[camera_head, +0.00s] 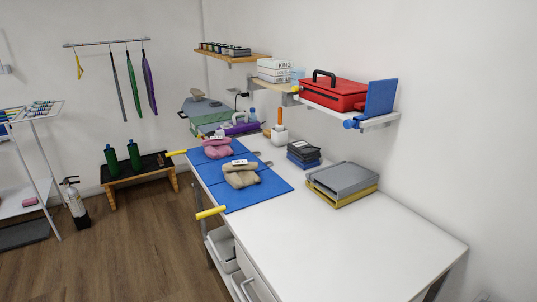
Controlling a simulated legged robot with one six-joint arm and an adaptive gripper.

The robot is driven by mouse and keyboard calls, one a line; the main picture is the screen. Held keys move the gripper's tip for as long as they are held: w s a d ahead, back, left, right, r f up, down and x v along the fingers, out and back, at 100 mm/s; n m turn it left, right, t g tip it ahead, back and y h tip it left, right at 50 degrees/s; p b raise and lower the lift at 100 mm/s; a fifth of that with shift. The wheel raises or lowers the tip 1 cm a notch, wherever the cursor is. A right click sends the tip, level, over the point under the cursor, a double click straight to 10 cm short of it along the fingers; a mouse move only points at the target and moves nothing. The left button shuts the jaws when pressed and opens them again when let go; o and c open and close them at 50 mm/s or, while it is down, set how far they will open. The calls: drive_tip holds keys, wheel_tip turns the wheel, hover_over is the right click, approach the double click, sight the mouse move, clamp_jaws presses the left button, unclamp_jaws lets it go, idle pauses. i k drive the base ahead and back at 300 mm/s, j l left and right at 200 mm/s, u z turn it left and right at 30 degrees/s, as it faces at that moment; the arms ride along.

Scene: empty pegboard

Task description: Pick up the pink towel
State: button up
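The pink towel (219,150) is a folded or bundled cloth lying on a blue mat (205,170) at the far left end of the white worktable. A small white tag or label sits on top of it. A similar beige towel (241,180), also with a white label, lies nearer to me on the blue surface. The two towels are close together. My gripper does not show in this view, and nothing is seen touching the pink towel.
The white worktable (355,245) is bare in front. Grey and yellow trays (342,182) and dark blue boxes (304,153) stand along its wall side. Yellow bars (211,212) stick out at its left edge. A shelf with a red toolbox (334,92) hangs above. Floor (130,250) is open at left.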

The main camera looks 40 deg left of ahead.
sight(217, 145)
drive_tip(key=u, duration=1.95)
drive_tip(key=j+u, duration=0.1)
drive_tip(key=j, duration=0.15)
drive_tip(key=i+j+u, duration=0.1)
drive_tip(key=j, duration=0.15)
drive_tip(key=i+j+u, duration=0.4)
drive_tip(key=i+j, duration=0.8)
drive_tip(key=i+z, duration=0.1)
drive_tip(key=i, duration=0.65)
drive_tip(key=i+j+z, duration=0.1)
drive_tip(key=i, duration=0.65)
drive_tip(key=i+z, duration=0.45)
drive_tip(key=i+j+z, duration=0.15)
drive_tip(key=i+z, duration=0.35)
drive_tip(key=i+l+z, duration=0.1)
drive_tip(key=z, duration=0.3)
drive_tip(key=i+z, duration=0.5)
drive_tip(key=z, duration=0.35)
drive_tip(key=i+z, duration=0.2)
drive_tip(key=z, duration=0.2)
